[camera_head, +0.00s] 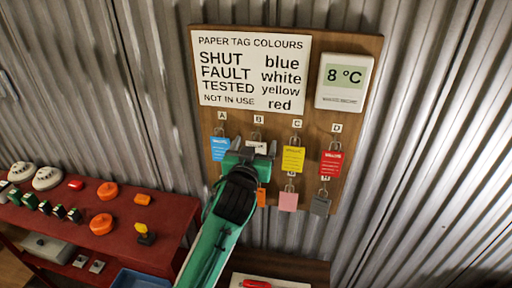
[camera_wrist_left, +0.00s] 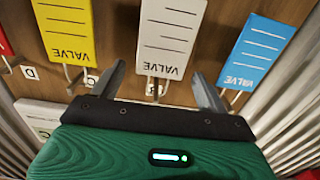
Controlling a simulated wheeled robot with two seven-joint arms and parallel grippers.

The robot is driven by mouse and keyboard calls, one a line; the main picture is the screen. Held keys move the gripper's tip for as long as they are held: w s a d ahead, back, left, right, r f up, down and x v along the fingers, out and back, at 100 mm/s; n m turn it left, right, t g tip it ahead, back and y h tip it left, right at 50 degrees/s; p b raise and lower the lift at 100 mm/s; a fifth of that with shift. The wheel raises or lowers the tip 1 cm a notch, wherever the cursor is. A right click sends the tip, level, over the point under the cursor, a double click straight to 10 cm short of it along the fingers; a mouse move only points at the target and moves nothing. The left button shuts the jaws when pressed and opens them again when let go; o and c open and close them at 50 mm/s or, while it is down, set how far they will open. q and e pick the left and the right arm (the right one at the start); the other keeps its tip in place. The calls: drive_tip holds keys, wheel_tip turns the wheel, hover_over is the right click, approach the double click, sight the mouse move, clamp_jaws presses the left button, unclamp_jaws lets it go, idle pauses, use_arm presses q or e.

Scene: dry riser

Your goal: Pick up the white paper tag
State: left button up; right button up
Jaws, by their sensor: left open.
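The white paper tag (camera_head: 257,148) hangs at hook B on the wooden board, mostly hidden behind my left gripper (camera_head: 254,149) in the head view. The left wrist view shows the board upside down, with the white tag (camera_wrist_left: 168,35) marked "VALVE" in line with the gap between the two fingers of my open left gripper (camera_wrist_left: 158,72). I cannot tell how far the fingertips are from the tag in depth. The blue tag (camera_head: 220,149) is at A, the yellow tag (camera_head: 292,159) at C and the red tag (camera_head: 331,163) at D. My right gripper is out of view.
The blue tag (camera_wrist_left: 258,50) and yellow tag (camera_wrist_left: 68,30) hang close on either side. Orange (camera_head: 261,197), pink (camera_head: 288,201) and grey (camera_head: 320,205) tags hang below. A colour sign (camera_head: 252,68) and thermometer (camera_head: 344,82) are above. A red bench (camera_head: 60,225) with parts stands left.

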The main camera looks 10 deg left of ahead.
use_arm(q)
drive_tip(key=shift+w, duration=0.2)
drive_tip(key=c, duration=1)
drive_tip(key=shift+s, duration=0.1)
drive_tip(key=shift+c, duration=0.2)
